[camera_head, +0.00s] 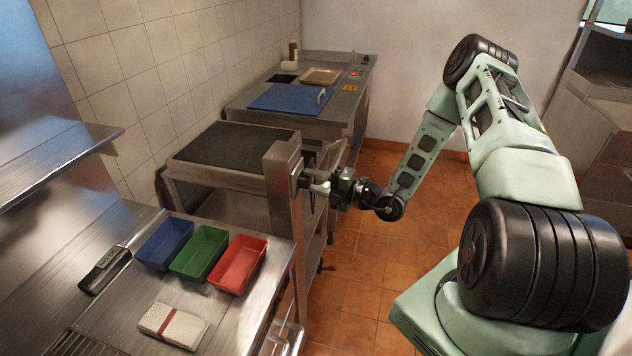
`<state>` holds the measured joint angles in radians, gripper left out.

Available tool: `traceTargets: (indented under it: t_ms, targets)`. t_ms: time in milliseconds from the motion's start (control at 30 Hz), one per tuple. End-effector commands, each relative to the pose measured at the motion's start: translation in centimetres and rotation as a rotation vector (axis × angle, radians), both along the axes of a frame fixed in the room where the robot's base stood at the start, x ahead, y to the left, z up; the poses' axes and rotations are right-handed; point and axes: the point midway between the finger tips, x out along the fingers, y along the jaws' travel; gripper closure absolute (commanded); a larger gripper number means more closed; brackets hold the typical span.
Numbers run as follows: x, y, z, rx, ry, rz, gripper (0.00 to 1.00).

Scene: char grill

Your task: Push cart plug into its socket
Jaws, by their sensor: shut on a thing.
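My gripper (314,184) is shut and points left, with its fingertips close against the right face of a steel post (281,190). A small dark-edged fitting (297,170), which looks like the socket, is on that face. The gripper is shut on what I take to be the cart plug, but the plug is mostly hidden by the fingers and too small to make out. I cannot tell whether the plug touches the socket or is in it. A steel cart (219,190) with a dark grill-like top stands behind and left of the post.
A steel counter (236,309) at front left holds blue (164,243), green (200,251) and red (238,263) bins, a dark device (104,269) and folded cloths (173,326). A far counter (338,108) bears a blue board (290,97). Tiled floor (362,285) is open to the right.

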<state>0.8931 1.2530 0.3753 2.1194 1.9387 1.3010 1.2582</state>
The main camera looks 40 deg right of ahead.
Motion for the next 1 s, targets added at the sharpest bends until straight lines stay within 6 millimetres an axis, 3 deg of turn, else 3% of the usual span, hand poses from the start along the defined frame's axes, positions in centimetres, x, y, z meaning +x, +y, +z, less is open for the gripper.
traceTargets:
  t_ms: [100, 133, 200, 633, 1000]
  targets:
    - [0.2, 0.2, 0.0, 0.000, 0.000, 0.000, 0.86]
    - [0.2, 0.1, 0.0, 0.000, 0.000, 0.000, 0.58]
    - [0.2, 0.1, 0.0, 0.000, 0.000, 0.000, 0.41]
    - [-0.8, -0.6, -0.2, -0.001, 0.000, -0.002, 0.41]
    - [-7.8, -4.5, -0.4, 0.000, 0.001, -0.006, 0.41]
